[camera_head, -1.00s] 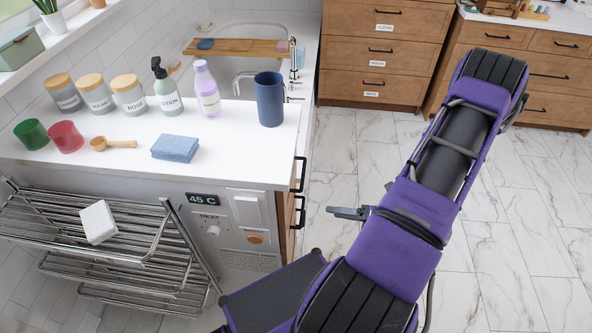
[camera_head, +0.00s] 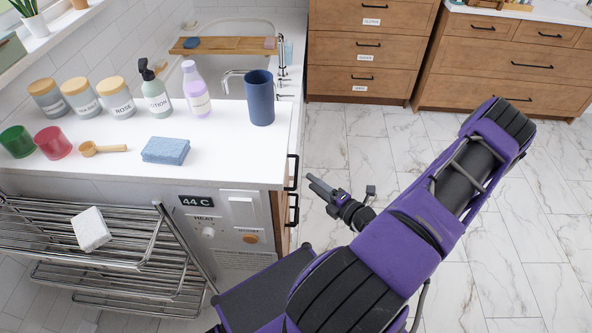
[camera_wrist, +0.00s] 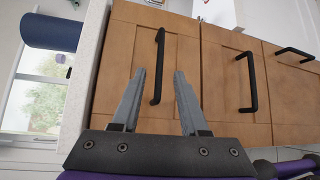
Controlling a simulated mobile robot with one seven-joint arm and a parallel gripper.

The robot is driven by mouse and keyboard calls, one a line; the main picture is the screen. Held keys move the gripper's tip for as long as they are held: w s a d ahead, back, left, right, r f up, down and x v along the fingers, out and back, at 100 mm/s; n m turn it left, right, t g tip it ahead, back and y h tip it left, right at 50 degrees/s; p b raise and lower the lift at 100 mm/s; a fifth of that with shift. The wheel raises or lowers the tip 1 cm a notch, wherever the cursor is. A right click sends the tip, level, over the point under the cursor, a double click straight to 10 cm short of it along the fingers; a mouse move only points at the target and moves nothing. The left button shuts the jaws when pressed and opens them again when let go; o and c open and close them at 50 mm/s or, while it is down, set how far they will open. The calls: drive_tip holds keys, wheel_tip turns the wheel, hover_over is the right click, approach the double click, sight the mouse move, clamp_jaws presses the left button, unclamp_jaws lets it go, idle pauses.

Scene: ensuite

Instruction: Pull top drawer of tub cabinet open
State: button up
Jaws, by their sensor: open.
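The tub cabinet shows as a narrow wooden side (camera_head: 281,222) under the white counter in the head view. Its top drawer (camera_wrist: 125,68) is the leftmost wooden front in the wrist view, beside the counter edge, and looks closed. The top drawer's black bar handle (camera_wrist: 158,68) also shows in the head view (camera_head: 293,173). My gripper (camera_wrist: 160,72) is open and empty. Its fingertips appear on either side of the handle in the wrist view; the head view shows the gripper (camera_head: 313,182) just right of the handle, seemingly apart from it.
A second drawer handle (camera_head: 294,211) sits below. The counter (camera_head: 225,150) holds a blue cup (camera_head: 261,98), a sponge (camera_head: 166,150), bottles and jars. A metal rack (camera_head: 125,235) stands in front at left. Marble floor (camera_head: 375,150) is clear right of the cabinet.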

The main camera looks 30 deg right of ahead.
sight(296, 169)
drive_tip(key=w, duration=0.5)
drive_tip(key=w+a+f, duration=0.1)
drive_tip(key=w, duration=0.2)
drive_tip(key=shift+w+a+f, duration=0.1)
drive_tip(key=shift+w, duration=0.15)
clamp_jaws()
idle(1.0)
